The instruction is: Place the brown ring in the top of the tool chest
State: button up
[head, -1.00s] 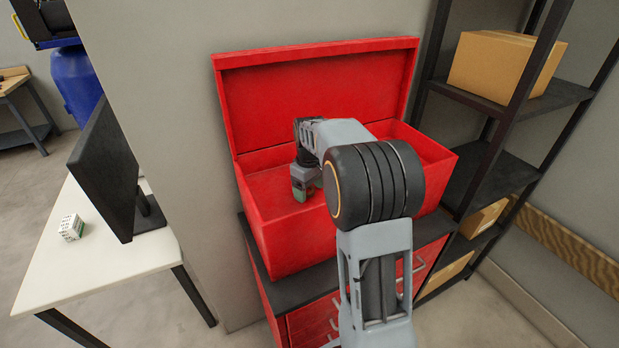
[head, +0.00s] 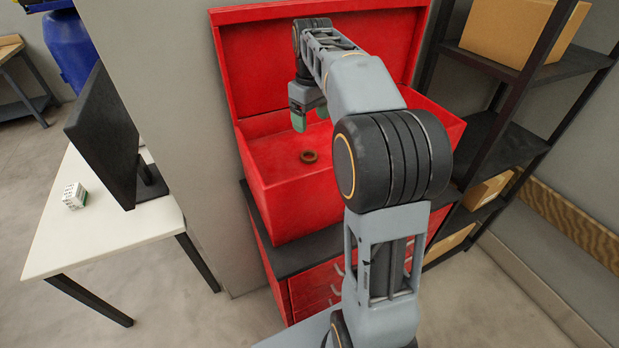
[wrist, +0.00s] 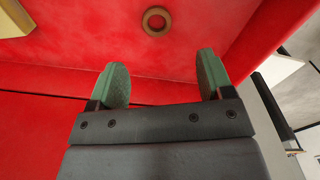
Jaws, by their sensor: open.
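The brown ring (head: 309,157) lies flat on the floor of the red top of the tool chest (head: 290,208), whose lid is open. It also shows in the wrist view (wrist: 157,20), ahead of the fingers and apart from them. My gripper (head: 310,115) is open and empty above the chest's interior, behind the ring in the head view. Its two green fingertips stand wide apart in the wrist view (wrist: 163,80). My arm hides the right part of the chest's inside.
The raised lid (head: 255,65) stands behind my gripper. A black shelf (head: 500,145) with cardboard boxes (head: 520,30) is close on the right. A white table (head: 100,220) with a monitor (head: 105,135) stands on the left, past a wall edge.

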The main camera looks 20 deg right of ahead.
jog(key=s+a+t, duration=0.1)
jog(key=s+a, duration=0.1)
jog(key=s, duration=0.1)
jog(key=s+a+f+m+t, duration=0.1)
jog(key=s+a, duration=0.1)
jog(key=s, duration=0.2)
jog(key=s+a+m, duration=0.1)
jog(key=s+a, duration=0.2)
jog(key=s, duration=0.1)
jog(key=shift+s+f+t, duration=0.15)
jog(key=shift+f+t, duration=0.1)
jog(key=shift+t, duration=0.15)
jog(key=s+a+f+m+t, duration=0.2)
jog(key=s+a+f, duration=0.1)
jog(key=s+f, duration=0.3)
jog(key=shift+s+f, duration=0.35)
jog(key=shift+s, duration=0.8)
notch_tip(320, 180, down, 3)
jog(key=shift+w+f+b, duration=0.1)
jog(key=shift+b, duration=1.15)
